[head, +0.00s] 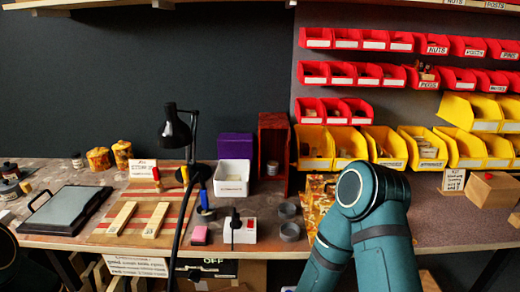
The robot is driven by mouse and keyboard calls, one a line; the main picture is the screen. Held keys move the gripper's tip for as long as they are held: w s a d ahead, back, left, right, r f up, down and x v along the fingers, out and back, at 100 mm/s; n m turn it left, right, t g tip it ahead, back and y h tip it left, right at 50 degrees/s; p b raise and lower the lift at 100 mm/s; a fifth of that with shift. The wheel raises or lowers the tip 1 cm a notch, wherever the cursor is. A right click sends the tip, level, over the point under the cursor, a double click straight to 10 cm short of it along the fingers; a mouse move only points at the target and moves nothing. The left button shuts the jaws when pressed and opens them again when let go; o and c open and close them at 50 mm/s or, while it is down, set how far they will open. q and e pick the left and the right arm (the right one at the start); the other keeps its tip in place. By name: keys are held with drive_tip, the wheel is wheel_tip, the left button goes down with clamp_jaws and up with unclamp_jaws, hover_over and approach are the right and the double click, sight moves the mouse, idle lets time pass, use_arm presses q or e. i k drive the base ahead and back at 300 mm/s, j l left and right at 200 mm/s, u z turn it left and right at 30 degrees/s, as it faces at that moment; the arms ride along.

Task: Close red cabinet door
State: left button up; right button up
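The red cabinet (262,158) stands upright at the back of the bench, right of a purple box. Its front is open toward me, and a small round container (272,168) shows inside, low down. A narrow reddish panel runs along its right edge; I cannot tell whether this is the open door or the side wall. A teal link of my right arm rises in front of the bench, right of the cabinet and apart from it in the picture. Neither gripper is in view.
A white bin (232,180) and purple box (235,146) stand left of the cabinet. Two grey cups (290,231) and a white switch box (240,231) sit in front. A black lamp (174,132) stands left. Red and yellow wall bins (428,150) hang right.

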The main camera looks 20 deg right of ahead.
sight(294, 164)
drive_tip(key=k+l, duration=0.1)
drive_tip(key=l, duration=1.8)
drive_tip(key=k+z, duration=0.05)
drive_tip(key=k, duration=0.05)
